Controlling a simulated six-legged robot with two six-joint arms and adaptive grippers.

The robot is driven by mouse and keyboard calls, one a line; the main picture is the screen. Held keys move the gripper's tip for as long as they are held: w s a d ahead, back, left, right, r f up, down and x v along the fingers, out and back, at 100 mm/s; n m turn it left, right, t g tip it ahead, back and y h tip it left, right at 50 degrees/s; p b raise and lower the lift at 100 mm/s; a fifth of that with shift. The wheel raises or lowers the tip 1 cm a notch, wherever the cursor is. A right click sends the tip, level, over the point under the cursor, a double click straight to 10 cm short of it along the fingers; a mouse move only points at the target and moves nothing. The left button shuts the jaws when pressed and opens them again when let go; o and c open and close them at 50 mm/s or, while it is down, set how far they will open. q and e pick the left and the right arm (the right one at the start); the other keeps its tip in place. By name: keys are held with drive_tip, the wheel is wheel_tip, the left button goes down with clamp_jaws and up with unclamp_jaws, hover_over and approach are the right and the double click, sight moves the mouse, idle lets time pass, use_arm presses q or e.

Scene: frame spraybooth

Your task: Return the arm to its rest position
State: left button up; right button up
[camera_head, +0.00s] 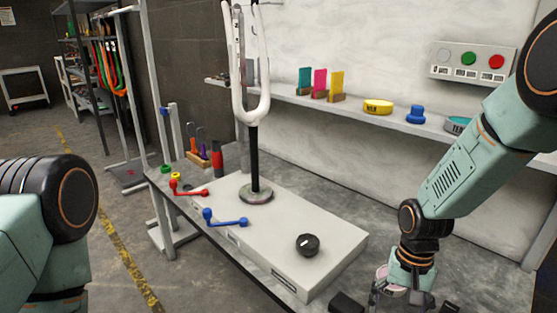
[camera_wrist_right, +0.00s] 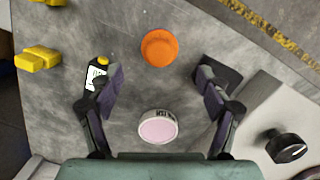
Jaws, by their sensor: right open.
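My right arm comes in from the right in the head view, and its gripper (camera_head: 400,300) hangs low over the grey table near the bottom edge. In the right wrist view the right gripper (camera_wrist_right: 160,85) has its fingers wide apart with nothing held between them. A pink disc with a white labelled rim (camera_wrist_right: 158,128) lies below, between the fingers, apart from both. An orange round piece (camera_wrist_right: 159,47) lies beyond the fingertips. Of my left arm only dark and green links show at the left in the head view; its gripper is out of view.
A white box (camera_head: 330,262) with a black knob (camera_head: 307,244), red lever (camera_head: 188,190), blue lever (camera_head: 225,221) and upright stand holding a white fork (camera_head: 250,105) is left of the right gripper. A shelf (camera_head: 390,120) runs along the wall behind. A small bottle (camera_wrist_right: 96,75) lies by one finger.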

drive_tip(key=f+b, duration=0.1)
drive_tip(key=f, duration=0.1)
drive_tip(key=f+b, duration=0.1)
drive_tip(key=f, duration=0.2)
drive_tip(key=f+b, duration=0.1)
drive_tip(key=f, duration=0.1)
drive_tip(key=shift+s+a+f, duration=0.15)
drive_tip(key=shift+s+f, duration=0.05)
drive_tip(key=shift+s, duration=0.2)
wheel_tip(320, 180, up, 2)
drive_tip(key=shift+w+r+p, duration=0.1)
drive_tip(key=shift+w+p, duration=0.05)
drive_tip(key=shift+p, duration=0.45)
drive_tip(key=shift+r, duration=0.5)
drive_tip(key=shift+f, duration=0.1)
drive_tip(key=shift+f, duration=0.1)
